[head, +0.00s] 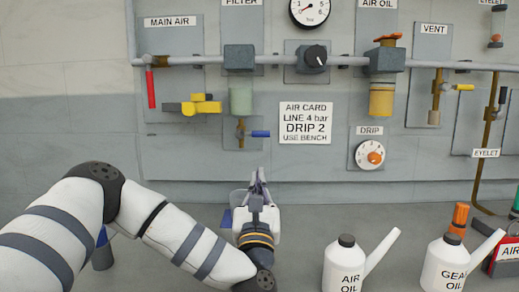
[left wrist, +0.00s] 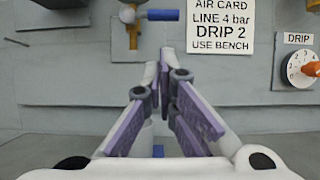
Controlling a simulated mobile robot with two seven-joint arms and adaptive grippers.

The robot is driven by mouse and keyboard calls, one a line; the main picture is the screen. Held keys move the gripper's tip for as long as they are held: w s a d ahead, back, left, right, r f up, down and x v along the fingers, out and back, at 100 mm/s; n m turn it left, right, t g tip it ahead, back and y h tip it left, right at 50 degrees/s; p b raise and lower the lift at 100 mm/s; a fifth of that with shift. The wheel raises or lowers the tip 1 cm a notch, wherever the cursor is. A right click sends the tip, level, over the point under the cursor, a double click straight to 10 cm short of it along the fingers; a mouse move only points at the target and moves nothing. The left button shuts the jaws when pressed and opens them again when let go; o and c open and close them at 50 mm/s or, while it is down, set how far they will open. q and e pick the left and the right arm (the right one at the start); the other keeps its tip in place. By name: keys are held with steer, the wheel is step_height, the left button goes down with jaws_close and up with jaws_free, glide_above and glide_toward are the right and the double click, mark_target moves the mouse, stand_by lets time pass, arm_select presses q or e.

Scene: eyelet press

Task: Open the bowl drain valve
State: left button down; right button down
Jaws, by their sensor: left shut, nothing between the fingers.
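The bowl drain valve is a small brass fitting with a blue lever (head: 260,134) under the grey-green filter bowl (head: 241,100). The lever points right, level. In the left wrist view the blue lever (left wrist: 163,15) shows at the top edge, with the brass body (left wrist: 131,15) to its left. My left gripper (head: 259,172) is shut and empty, below the valve and apart from it, pointing at the panel. Its fingertips (left wrist: 163,58) meet below the lever in the left wrist view. My right gripper is not in view.
The air card (head: 305,122) is right of the valve, with the orange drip dial (head: 370,156) beyond it. A yellow lever valve (head: 196,106) is to the left. Air oil (head: 345,270) and gear oil (head: 443,266) cans stand on the bench. A partly hidden container (head: 238,197) is behind my gripper.

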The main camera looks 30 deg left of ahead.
mark_target(254, 134)
arm_select(q)
steer(key=shift+r, duration=0.15)
steer(key=x, duration=1)
stand_by(0.4)
